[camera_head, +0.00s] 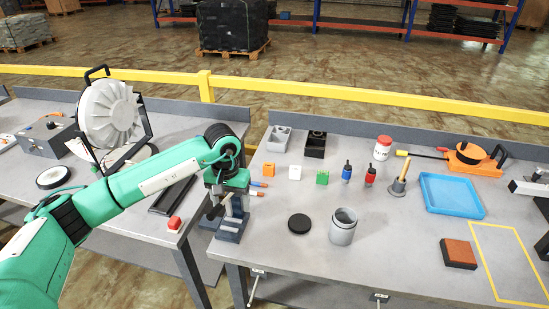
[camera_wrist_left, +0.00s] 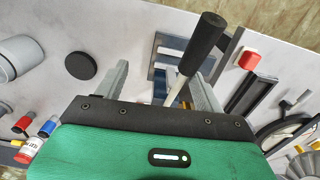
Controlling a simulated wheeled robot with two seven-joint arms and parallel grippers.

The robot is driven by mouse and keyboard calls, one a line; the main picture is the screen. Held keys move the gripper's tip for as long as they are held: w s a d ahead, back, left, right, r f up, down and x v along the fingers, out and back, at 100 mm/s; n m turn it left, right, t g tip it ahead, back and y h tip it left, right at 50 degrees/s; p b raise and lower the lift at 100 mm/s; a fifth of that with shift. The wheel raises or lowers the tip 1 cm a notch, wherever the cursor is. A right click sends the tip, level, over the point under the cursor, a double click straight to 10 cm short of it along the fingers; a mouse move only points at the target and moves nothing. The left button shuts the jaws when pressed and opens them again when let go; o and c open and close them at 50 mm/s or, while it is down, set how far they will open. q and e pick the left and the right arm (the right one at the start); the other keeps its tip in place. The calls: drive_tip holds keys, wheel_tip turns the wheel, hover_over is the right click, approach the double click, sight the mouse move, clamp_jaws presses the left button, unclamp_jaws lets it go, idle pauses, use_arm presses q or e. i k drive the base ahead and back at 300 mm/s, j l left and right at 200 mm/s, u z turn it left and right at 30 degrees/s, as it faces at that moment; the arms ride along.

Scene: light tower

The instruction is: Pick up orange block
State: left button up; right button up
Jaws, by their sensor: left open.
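The small orange block (camera_head: 268,169) sits on the right-hand table in the head view, left of the white block (camera_head: 295,172) and the green block (camera_head: 322,177). My left gripper (camera_head: 228,197) is to the left of it and nearer to me, above the blue-grey tool stand (camera_head: 230,230). In the left wrist view the gripper's fingers (camera_wrist_left: 160,85) are spread apart, and a black-handled tool (camera_wrist_left: 207,38) shows between and beyond them. I cannot make out the orange block clearly in that view. My right gripper is not in view.
A black disc (camera_head: 299,223) and a grey cup (camera_head: 343,227) stand nearer the front. A grey holder (camera_head: 278,139) and a black box (camera_head: 315,144) stand behind the blocks. A gap (camera_head: 222,258) separates the two tables. A blue tray (camera_head: 451,195) is farther right.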

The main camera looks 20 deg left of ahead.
sight(269, 167)
drive_tip(key=i, duration=1.1)
